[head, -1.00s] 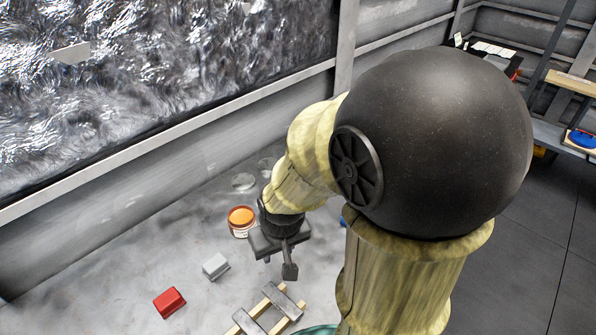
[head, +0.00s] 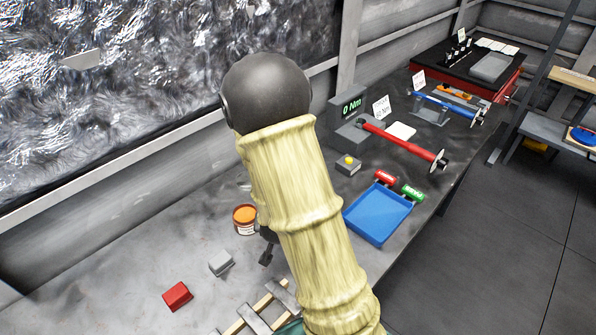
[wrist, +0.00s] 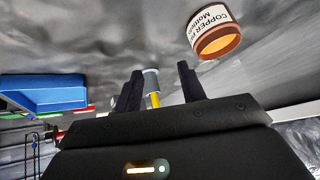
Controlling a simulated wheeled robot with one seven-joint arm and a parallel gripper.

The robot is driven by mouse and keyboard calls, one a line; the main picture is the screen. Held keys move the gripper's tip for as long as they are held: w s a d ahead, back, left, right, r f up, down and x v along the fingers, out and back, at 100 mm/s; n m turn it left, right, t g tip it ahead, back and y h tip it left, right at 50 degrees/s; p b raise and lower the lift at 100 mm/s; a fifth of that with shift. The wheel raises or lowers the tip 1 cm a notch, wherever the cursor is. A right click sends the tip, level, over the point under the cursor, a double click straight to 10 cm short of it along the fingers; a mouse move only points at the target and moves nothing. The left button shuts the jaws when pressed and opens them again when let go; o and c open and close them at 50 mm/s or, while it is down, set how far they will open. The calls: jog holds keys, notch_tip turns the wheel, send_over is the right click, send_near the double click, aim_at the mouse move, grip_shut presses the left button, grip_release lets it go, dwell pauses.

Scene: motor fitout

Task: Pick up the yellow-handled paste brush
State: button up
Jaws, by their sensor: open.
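The paste brush, with a yellow handle (wrist: 155,100) and a grey end (wrist: 151,80), shows in the wrist view between the two dark fingers of my gripper (wrist: 158,88). The fingers stand apart, with a gap visible on each side of the brush. The lower part of the handle is hidden behind the gripper body. In the head view my arm covers the brush and most of my gripper; only a dark finger part (head: 266,256) shows beside the arm.
An orange-topped copper paste tin (head: 245,219) stands left of my arm; it also shows in the wrist view (wrist: 215,35). A blue tray (head: 380,214) lies right of the arm. A grey block (head: 221,263), a red block (head: 177,296) and a wooden rack (head: 262,308) are nearby.

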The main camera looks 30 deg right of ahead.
jog(key=d+r+n+t+h+p, duration=0.1)
jog(key=d+r+t+h+p, duration=0.2)
jog(key=t, duration=0.6)
jog(key=d+h+p, duration=0.2)
jog(key=d, duration=0.1)
jog(key=shift+d+r+p, duration=0.15)
jog(key=shift+r+p, duration=0.15)
jog(key=shift+r, duration=0.05)
jog(key=shift+w, duration=0.1)
jog(key=b+x, duration=0.9)
jog(key=x, duration=0.3)
jog(key=shift+r, duration=0.2)
